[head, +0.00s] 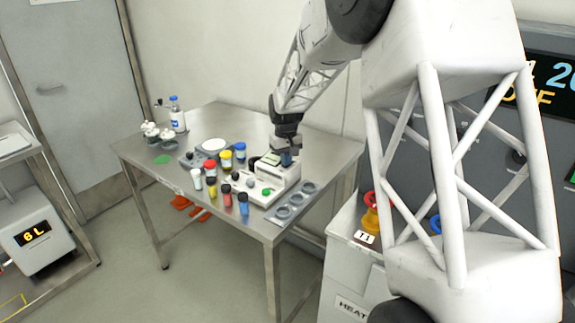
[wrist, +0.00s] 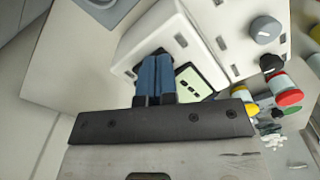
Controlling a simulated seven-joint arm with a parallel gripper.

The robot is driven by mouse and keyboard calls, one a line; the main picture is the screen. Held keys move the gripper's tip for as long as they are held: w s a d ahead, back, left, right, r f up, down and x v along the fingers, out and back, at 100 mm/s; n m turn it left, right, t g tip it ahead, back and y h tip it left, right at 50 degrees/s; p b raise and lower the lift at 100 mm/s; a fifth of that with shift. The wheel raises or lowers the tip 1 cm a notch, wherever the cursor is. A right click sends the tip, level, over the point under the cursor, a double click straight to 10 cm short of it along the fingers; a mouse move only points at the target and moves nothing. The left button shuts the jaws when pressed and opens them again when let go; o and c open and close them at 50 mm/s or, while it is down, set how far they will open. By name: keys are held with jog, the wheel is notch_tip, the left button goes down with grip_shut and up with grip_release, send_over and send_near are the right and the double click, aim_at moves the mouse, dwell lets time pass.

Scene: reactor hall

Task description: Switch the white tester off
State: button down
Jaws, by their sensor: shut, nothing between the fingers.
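In the wrist view the tester's white housing (wrist: 150,32) fills the upper middle, with the screen (wrist: 195,84) and a grey knob (wrist: 265,30) to the right. My gripper (head: 287,158) is shut and empty, at the tester's top beside the screen. Its blue fingertips (wrist: 155,78) cover part of the housing in the wrist view. Whether they touch it I cannot tell.
The steel table (head: 225,115) also holds several coloured-lid jars in front of and left of the tester. A grey holder with round rings (head: 291,199) lies right of it. A blue-capped bottle (head: 177,115) stands at the back left.

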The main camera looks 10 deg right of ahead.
jog(key=shift+r, duration=3.45)
jog(key=shift+s+r, duration=0.3)
jog(key=shift+s, duration=0.15)
jog(key=s+d+r+m+t, duration=0.1)
jog(key=s+r, duration=0.2)
jog(key=s, duration=0.9)
jog(key=s+d+r+m, duration=0.1)
jog(key=s+r, duration=0.2)
jog(key=s, duration=0.8)
jog(key=s+d+r+t, duration=0.1)
jog(key=s+r, duration=0.2)
jog(key=s, duration=0.9)
jog(key=s+f+m, duration=0.1)
jog(key=s+f, duration=0.2)
jog(key=s, duration=1.1)
jog(key=shift+d+f+t, duration=0.3)
jog(key=shift+d+f, duration=0.05)
